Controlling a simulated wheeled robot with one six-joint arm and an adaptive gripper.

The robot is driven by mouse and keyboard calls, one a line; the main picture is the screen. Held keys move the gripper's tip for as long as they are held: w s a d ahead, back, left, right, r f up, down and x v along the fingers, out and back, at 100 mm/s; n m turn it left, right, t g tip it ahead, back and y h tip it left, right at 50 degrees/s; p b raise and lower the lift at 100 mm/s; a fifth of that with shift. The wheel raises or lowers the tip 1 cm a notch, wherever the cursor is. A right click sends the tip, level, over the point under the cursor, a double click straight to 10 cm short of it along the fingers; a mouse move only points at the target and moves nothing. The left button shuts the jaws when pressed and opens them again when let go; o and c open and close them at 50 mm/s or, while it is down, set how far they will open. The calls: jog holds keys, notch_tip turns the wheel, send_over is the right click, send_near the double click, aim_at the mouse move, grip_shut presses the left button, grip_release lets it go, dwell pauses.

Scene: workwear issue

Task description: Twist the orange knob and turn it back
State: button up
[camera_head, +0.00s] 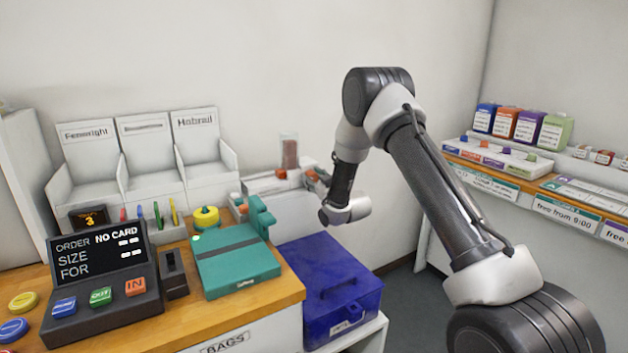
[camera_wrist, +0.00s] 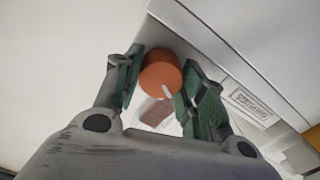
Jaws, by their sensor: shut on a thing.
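The orange knob (camera_wrist: 161,76) is round with a pale pointer mark on its lower edge in the wrist view. In the head view it shows as a small orange spot (camera_head: 281,173) on the front of a pale dispenser below a clear tube. My gripper (camera_wrist: 158,85) has its green-padded fingers on the left and right sides of the knob and is shut on it. In the head view my gripper (camera_head: 314,178) reaches to the dispenser from the right. The knob's far side and base are hidden from the wrist camera.
The clear tube (camera_head: 289,151) with brown contents stands above the knob. A teal box (camera_head: 236,262) lies on the wooden counter to the left. A blue lidded bin (camera_head: 325,290) sits lower in front. A shelf with several small boxes is at the right.

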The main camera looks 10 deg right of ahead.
jog(key=shift+n, duration=1.2)
jog(key=o, duration=1)
